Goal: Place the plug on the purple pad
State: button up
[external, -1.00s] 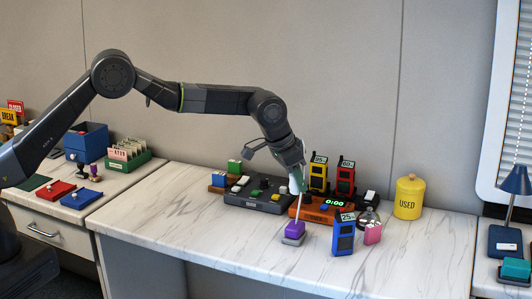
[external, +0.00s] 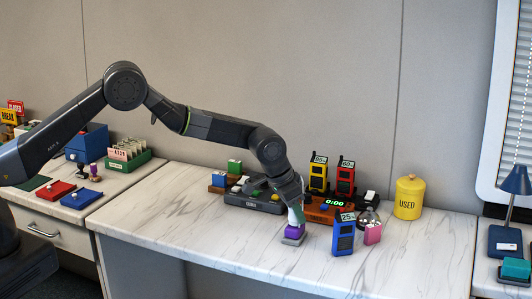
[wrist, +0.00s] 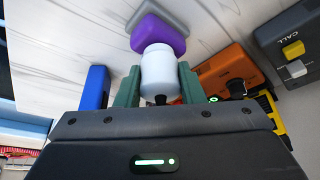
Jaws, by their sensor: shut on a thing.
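My gripper (external: 297,207) points down over the purple pad (external: 292,231), which sits on a small grey base on the marble counter. In the wrist view, its green fingers (wrist: 158,78) are shut on a white, rounded plug (wrist: 160,65) with a dark tip toward the palm. The plug's far end overlaps the purple pad (wrist: 158,34) in that view. In the external view the white plug (external: 296,216) shows just above the pad and looks upright. I cannot tell whether it touches the pad.
A yellow canister (external: 409,197) stands farther right. The counter's front left is clear.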

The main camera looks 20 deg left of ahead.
jog(key=o, duration=1)
jog(key=b+v, duration=0.1)
jog(key=v, duration=1.1)
jog(key=p+x, duration=0.1)
jog(key=x, duration=1)
jog(key=shift+w+d+f, duration=0.1)
jog(key=shift+d+f, duration=0.05)
jog(key=shift+f, duration=0.2)
jog(key=shift+w+d+r, duration=0.1)
jog(key=shift+r, duration=1.15)
